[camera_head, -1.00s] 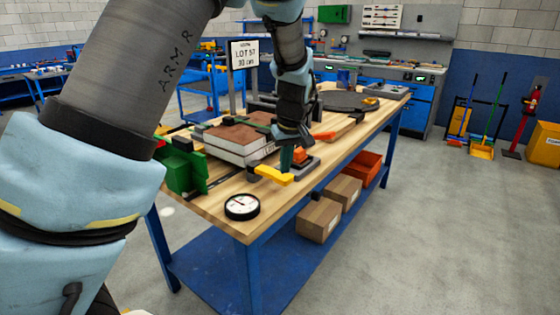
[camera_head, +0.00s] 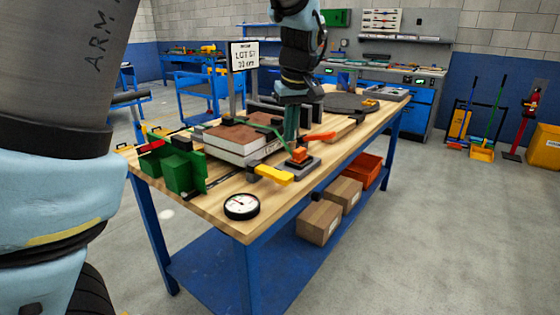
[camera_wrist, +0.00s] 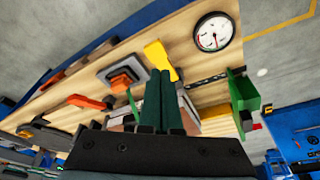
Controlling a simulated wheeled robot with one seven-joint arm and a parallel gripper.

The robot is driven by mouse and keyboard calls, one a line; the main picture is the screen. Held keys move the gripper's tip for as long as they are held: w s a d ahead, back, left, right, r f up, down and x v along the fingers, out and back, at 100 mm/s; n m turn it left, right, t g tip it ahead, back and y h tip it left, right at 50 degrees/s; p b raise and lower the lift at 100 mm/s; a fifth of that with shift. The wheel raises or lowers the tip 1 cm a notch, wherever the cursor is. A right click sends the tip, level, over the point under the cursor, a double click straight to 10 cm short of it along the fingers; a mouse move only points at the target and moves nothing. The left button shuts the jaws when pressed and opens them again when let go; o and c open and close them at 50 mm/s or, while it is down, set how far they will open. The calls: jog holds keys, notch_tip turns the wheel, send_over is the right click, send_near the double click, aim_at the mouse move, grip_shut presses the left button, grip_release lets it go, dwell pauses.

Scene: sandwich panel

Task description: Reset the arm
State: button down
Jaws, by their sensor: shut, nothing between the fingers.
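My gripper (camera_head: 291,128) points down over the workbench (camera_head: 228,216), with its dark green fingers together and nothing between them. It also shows in the wrist view (camera_wrist: 159,75). In the head view the fingers are close to the sandwich panel (camera_head: 232,150) and the orange-topped block (camera_head: 300,156); I cannot tell whether they touch anything. The panel has brown faces over a white layer and lies on the bench. The fingers and gripper body hide much of it in the wrist view.
A round dial gauge (camera_head: 241,207) lies at the near bench corner. A yellow-handled piece (camera_head: 273,174) and green blocks (camera_head: 179,172) flank the panel. A sign (camera_head: 244,57) stands behind it. Boxes (camera_head: 319,222) and an orange bin (camera_head: 367,170) are below.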

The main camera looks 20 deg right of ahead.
jog(key=w+a+f, duration=0.3)
jog(key=a, duration=0.9)
jog(key=s+a+f, duration=0.2)
jog(key=a, duration=0.6)
jog(key=s+a+f, duration=0.2)
jog(key=s+a, duration=0.1)
jog(key=a, duration=0.5)
jog(key=s+a+f+g, duration=0.1)
jog(key=s+a+f, duration=0.2)
jog(key=a, duration=0.5)
jog(key=shift+s, duration=0.25)
jog(key=shift+a, duration=0.1)
